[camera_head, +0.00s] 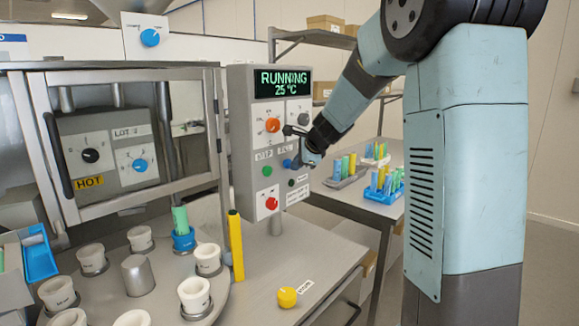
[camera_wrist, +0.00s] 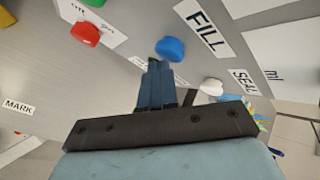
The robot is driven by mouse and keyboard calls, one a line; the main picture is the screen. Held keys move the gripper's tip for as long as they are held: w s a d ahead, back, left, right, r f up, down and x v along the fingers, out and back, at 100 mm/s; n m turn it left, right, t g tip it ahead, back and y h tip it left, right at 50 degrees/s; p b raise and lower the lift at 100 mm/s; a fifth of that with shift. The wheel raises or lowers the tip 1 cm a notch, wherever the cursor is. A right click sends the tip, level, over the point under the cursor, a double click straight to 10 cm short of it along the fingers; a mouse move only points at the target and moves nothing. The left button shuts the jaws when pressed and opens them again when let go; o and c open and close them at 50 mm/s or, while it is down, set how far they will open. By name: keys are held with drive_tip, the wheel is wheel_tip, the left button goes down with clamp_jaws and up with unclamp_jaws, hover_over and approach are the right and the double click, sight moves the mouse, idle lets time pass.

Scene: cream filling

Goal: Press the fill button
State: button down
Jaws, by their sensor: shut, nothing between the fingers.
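The fill button is a blue round button (camera_wrist: 170,48) beside the label "FILL" (camera_wrist: 202,27) in the wrist view. In the head view a blue button (camera_head: 287,163) shows on the right part of the grey control panel (camera_head: 240,120), partly beside my gripper. My gripper (camera_wrist: 155,63) is shut and empty, its fingertips pointing at the panel just beside the blue button. The tips appear very close to the button, but I cannot tell whether they touch it. In the head view my gripper (camera_head: 301,160) comes in from the right. The panel display (camera_head: 283,83) reads "RUNNING 25 °C".
A white button (camera_wrist: 211,86) by "SEAL" and a red one (camera_wrist: 85,33) sit near the blue button. The panel also bears an orange knob (camera_head: 272,125) and a green button (camera_head: 267,171).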

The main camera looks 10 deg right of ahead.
drive_tip(key=shift+s+d, duration=0.4)
drive_tip(key=shift+s, duration=0.15)
drive_tip(key=s+d, duration=0.1)
drive_tip(key=s, duration=0.1)
drive_tip(key=s+d, duration=0.2)
idle(0.6)
drive_tip(key=s+r+n+g+h, duration=0.1)
drive_tip(key=s+n, duration=0.8)
drive_tip(key=s, duration=0.8)
drive_tip(key=s+a+r+n+g+h, duration=0.1)
drive_tip(key=s+n, duration=0.8)
drive_tip(key=s, duration=0.9)
drive_tip(key=shift+s+a+n+g+h, duration=0.2)
drive_tip(key=shift+n+g+h, duration=0.15)
drive_tip(key=shift+h, duration=0.45)
